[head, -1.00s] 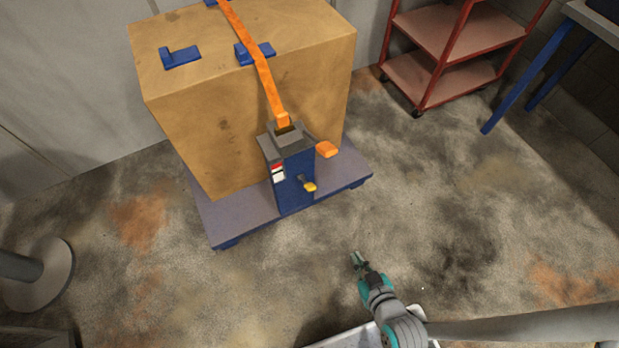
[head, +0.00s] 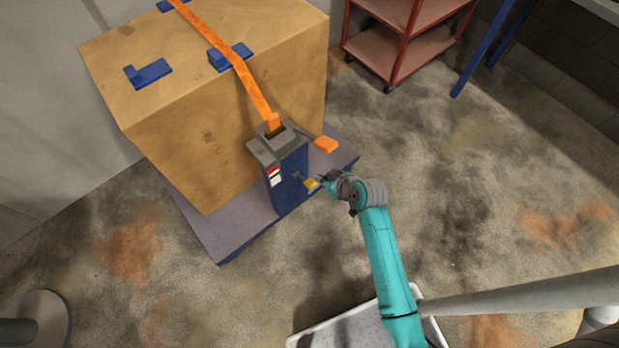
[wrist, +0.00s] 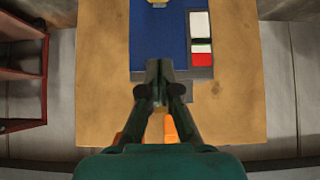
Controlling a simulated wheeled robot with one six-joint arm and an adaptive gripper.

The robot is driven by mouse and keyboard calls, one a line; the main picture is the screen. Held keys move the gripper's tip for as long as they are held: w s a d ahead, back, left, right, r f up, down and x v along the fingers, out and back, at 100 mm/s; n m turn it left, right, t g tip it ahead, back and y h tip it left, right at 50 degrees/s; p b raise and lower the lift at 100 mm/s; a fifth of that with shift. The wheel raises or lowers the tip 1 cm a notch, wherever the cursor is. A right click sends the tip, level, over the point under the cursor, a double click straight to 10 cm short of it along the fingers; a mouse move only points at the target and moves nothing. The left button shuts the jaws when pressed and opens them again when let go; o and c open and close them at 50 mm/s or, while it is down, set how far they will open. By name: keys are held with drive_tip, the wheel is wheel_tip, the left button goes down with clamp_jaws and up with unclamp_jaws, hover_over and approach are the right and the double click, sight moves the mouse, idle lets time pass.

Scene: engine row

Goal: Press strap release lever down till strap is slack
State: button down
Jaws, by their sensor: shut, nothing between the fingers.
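The blue strap housing (head: 287,180) stands upright at the pallet's near side with a grey top. A short lever with a yellow tip (head: 311,184) sticks out of its front, and an orange handle (head: 326,144) juts from its right side; no marking shows which is the strap release lever. The orange strap (head: 250,85) runs straight over the crate into the housing. My gripper (head: 322,179) is shut and empty, close beside the yellow tip; contact cannot be told. In the wrist view, upside down, its fingers (wrist: 158,70) overlap the housing (wrist: 157,40), with the yellow tip at the top edge.
A large wooden crate (head: 220,140) stands on a purple-grey pallet (head: 225,235). A red shelf cart (head: 405,45) is at the back right. A grey round-based post (head: 40,315) is at the lower left. The floor right of the pallet is clear.

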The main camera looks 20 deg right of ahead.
drive_tip(key=shift+w+r, duration=0.1)
drive_tip(key=shift+w, duration=0.35)
hover_over(312, 184)
drive_tip(key=w, duration=0.2)
drive_tip(key=f, duration=0.7)
drive_tip(key=shift+w+a, duration=0.15)
drive_tip(key=shift+a, duration=0.25)
drive_tip(key=shift+s+d+f, duration=0.15)
drive_tip(key=shift+s+f, duration=0.2)
drive_tip(key=shift+f, duration=0.25)
drive_tip(key=shift+s+d+f, duration=0.1)
drive_tip(key=shift+s+f, duration=0.2)
drive_tip(key=shift+f, duration=0.25)
drive_tip(key=shift+s+d+f, duration=0.1)
drive_tip(key=shift+s+f, duration=0.3)
drive_tip(key=shift+f, duration=0.25)
drive_tip(key=shift+f, duration=0.1)
